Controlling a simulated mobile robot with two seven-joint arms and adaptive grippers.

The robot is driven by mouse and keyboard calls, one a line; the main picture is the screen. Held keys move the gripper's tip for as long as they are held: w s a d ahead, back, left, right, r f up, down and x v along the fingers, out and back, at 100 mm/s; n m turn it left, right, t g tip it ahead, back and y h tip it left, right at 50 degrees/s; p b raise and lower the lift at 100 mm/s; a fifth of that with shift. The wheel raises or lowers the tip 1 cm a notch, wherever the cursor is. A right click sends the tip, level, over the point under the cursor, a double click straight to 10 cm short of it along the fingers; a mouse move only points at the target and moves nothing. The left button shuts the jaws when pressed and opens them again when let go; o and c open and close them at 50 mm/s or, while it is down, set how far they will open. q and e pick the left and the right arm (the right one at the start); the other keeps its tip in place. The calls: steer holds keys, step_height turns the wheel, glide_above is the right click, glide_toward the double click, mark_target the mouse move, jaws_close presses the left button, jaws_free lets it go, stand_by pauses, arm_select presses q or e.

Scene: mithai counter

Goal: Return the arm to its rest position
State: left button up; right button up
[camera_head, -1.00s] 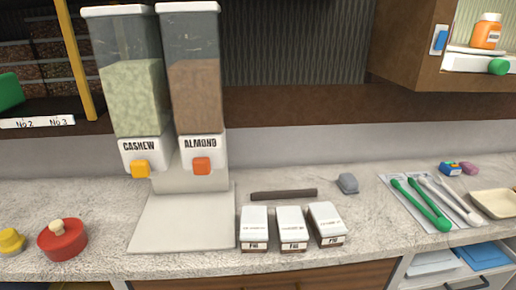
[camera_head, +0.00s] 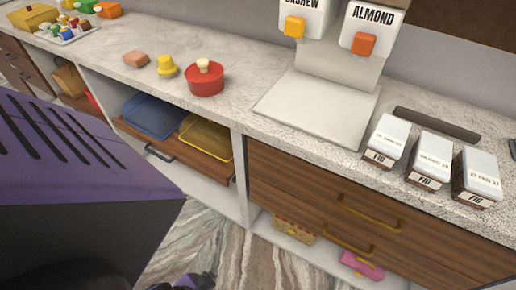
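Neither of my grippers shows clearly in the head view. A large purple and black slotted part at the left is mine and hides the floor and part of the cabinets there. A small dark and purple piece shows at the bottom edge, too cut off to tell what it is. No arm reaches over the counter (camera_head: 150,37).
The cashew dispenser (camera_head: 308,15) and almond dispenser (camera_head: 372,28) stand at the back. Several white boxes (camera_head: 430,157) stand near the counter's front edge. A red lidded pot (camera_head: 204,80), a yellow piece (camera_head: 166,67) and a blue tray (camera_head: 152,117) are to the left.

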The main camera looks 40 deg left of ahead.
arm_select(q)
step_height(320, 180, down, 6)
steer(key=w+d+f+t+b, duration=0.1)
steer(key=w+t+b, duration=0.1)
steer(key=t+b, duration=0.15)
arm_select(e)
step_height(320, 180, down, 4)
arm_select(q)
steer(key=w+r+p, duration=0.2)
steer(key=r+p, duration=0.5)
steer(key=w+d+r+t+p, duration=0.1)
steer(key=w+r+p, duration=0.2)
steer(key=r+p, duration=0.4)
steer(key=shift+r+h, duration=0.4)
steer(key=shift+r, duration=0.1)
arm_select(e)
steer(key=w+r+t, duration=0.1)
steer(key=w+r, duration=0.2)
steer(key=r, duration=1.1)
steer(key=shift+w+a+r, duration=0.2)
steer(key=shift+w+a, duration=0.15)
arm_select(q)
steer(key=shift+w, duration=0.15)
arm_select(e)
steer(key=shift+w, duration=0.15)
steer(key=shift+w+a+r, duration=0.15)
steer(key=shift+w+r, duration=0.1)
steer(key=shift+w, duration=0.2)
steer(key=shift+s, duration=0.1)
